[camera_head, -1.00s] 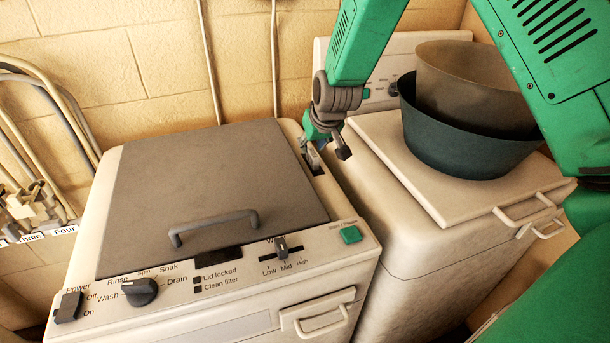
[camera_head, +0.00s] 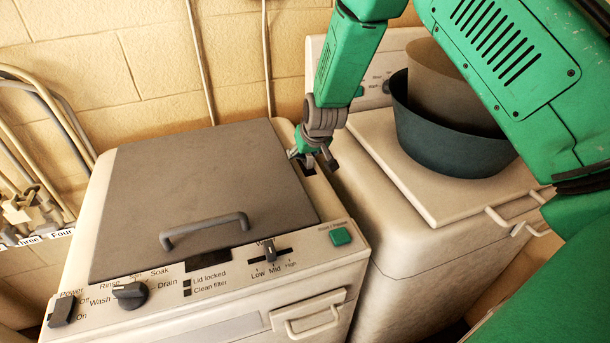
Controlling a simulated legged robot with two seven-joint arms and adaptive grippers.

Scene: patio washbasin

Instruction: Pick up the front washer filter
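The front washer (camera_head: 345,262) is a cream top-loader with a closed grey lid (camera_head: 200,190). A small dark slot (camera_head: 306,168) is in its top right of the lid, near the back corner. My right gripper (camera_head: 318,164) points down at this slot, with its fingertips right by it. The fingers are small and partly overlapped by the wrist, so I cannot tell whether they are open or shut. I cannot make out the filter itself; it may be hidden in the slot or behind the fingers. My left gripper is not in view.
A second cream machine (camera_head: 400,235) stands to the right, bearing a dark green tub (camera_head: 445,150) with a brown bucket (camera_head: 450,90) in it. Bent pipes (camera_head: 40,125) run at the left by the brick wall (camera_head: 110,70). The grey lid is clear.

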